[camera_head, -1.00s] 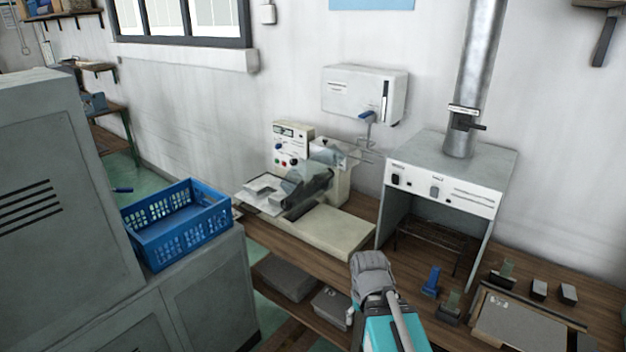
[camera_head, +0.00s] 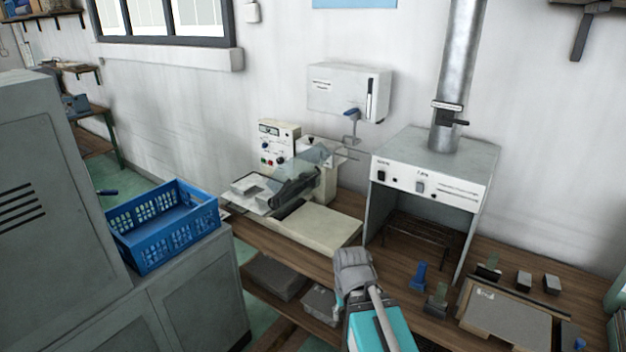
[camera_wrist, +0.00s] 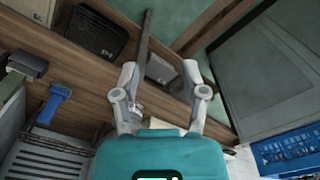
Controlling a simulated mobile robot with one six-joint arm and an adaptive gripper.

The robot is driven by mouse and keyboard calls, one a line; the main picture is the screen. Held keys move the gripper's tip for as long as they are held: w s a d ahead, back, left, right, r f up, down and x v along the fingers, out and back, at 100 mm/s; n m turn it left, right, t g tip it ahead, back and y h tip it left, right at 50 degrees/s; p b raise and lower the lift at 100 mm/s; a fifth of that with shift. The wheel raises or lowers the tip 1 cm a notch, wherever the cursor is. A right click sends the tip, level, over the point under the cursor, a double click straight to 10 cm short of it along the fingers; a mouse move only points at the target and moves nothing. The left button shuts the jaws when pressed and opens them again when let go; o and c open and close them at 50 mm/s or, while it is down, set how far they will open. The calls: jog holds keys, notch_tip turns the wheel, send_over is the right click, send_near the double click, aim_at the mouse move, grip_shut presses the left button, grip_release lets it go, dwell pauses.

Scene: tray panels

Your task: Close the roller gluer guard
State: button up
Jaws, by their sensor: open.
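The roller gluer (camera_head: 322,228) is a cream machine with a control panel, on the wooden bench at mid-left in the head view. Its clear guard (camera_head: 318,152) appears raised and tilted above the dark rollers (camera_head: 293,190); its exact angle is hard to tell. My arm shows at the bottom of the head view, in front and to the right of the gluer, apart from it. There its fingers cannot be made out. In the wrist view my gripper (camera_wrist: 160,75) is open and empty, its two grey fingers spread above the bench edge. The gluer is not clearly visible there.
A hood (camera_head: 430,180) with a metal duct stands right of the gluer. A blue crate (camera_head: 165,240) sits on the grey cabinet at left. A blue tool (camera_head: 418,276) and a grey board (camera_head: 508,318) lie on the right bench. A white wall box (camera_head: 348,92) hangs above.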

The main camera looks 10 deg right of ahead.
jog(key=w+f+m+t+b, duration=0.1)
jog(key=w, duration=0.1)
jog(key=w+f+m+b, duration=0.1)
jog(key=w, duration=0.2)
jog(key=w+f+t+b, duration=0.1)
jog(key=w, duration=0.2)
jog(key=shift+d+m+t, duration=0.3)
jog(key=shift+m, duration=0.1)
grip_shut()
jog(key=w+d+r+m+t+b, duration=0.1)
jog(key=w+m+t+b, duration=0.8)
jog(key=w, duration=0.9)
jog(key=w+d+r+m+t+b, duration=0.2)
jog(key=w+m+t+b, duration=0.7)
jog(key=w, duration=0.9)
notch_tip(320, 180, up, 2)
jog(key=shift+w+r+t+b, duration=0.1)
jog(key=shift+w+t+b, duration=0.1)
jog(key=shift+t+b, duration=0.15)
